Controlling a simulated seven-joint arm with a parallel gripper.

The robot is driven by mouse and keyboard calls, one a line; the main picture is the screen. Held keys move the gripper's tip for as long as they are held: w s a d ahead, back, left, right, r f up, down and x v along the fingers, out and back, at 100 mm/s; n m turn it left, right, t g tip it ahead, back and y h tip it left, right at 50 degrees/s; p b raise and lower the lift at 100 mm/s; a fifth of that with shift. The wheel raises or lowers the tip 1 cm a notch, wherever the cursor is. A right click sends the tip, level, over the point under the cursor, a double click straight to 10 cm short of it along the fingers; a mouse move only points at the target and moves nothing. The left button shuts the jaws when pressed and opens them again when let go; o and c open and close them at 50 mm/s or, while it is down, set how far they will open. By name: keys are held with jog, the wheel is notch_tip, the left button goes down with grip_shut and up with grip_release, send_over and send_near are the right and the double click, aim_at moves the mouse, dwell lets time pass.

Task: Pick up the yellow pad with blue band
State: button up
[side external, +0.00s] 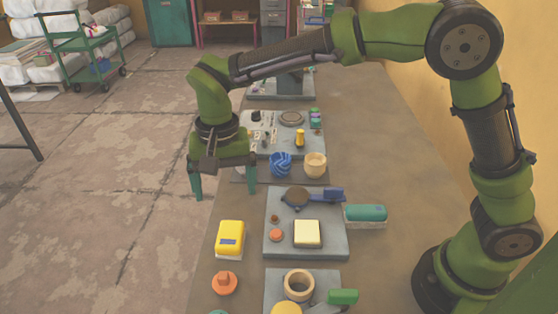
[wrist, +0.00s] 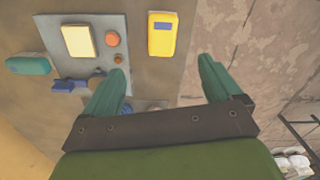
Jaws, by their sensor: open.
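The yellow pad with blue band (side external: 231,234) lies on the bench near its left edge in the side view, with a pale layer under its yellow top. In the wrist view the pad (wrist: 162,36) is at the top middle, ahead of the fingertips, with its dark blue band across it. My gripper (side external: 224,190) is open and empty, with green fingers pointing down, farther back than the pad and above it. In the wrist view the fingers of my gripper (wrist: 162,72) are spread wide, apart from the pad, with nothing between them.
A grey board (side external: 274,239) right of the pad carries a cream block (side external: 307,233), an orange knob (side external: 276,235) and a dark round tool. A teal-handled brush (side external: 365,214) lies right of it. An orange stopper (side external: 224,283) is in front of the pad. Blue (side external: 280,164) and cream cups stand behind.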

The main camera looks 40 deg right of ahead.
jog(key=w+r+m, duration=0.1)
jog(key=r+m, duration=0.1)
send_near(229, 233)
jog(key=shift+m, duration=0.4)
notch_tip(229, 233, down, 5)
jog(key=shift+w+f, duration=0.1)
jog(key=shift+w, duration=0.05)
jog(key=shift+s+f, duration=0.15)
jog(key=shift+f, duration=1.15)
jog(key=shift+s+f, duration=0.1)
jog(key=shift+f, duration=1.25)
jog(key=shift+c, duration=0.4)
jog(key=c, duration=1)
